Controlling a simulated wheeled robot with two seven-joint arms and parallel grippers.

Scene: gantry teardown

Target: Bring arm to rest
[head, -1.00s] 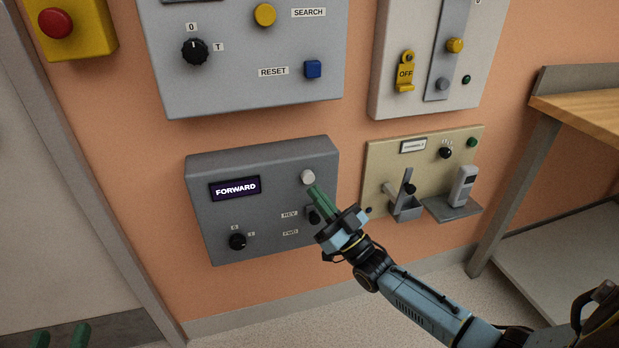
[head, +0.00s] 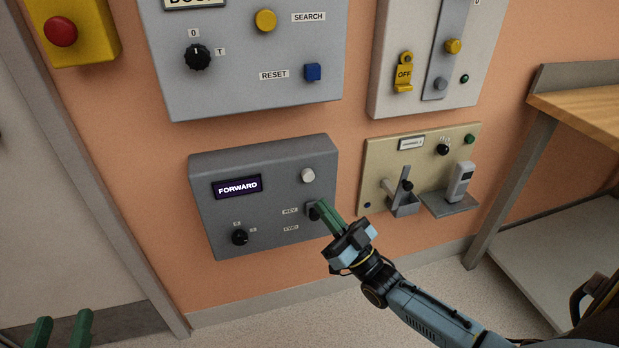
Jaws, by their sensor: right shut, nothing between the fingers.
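My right gripper (head: 327,213) has green fingers, shut and empty. Its tips are in front of the lower right part of a dark grey control box (head: 262,165) and hide part of a black switch beside the REV and FWD labels. I cannot tell whether the tips touch it. The box has a lit display reading FORWARD (head: 237,187), a white round button (head: 308,175) and a black knob (head: 240,237). My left gripper (head: 62,330) shows only as two green fingertips, set apart, at the bottom left edge.
A larger grey panel (head: 240,90) with SEARCH and RESET labels hangs above. A beige panel (head: 375,175) with holders is to the right. A wooden-topped bench (head: 590,108) stands at far right. A red stop button (head: 61,31) is at top left. Floor below is clear.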

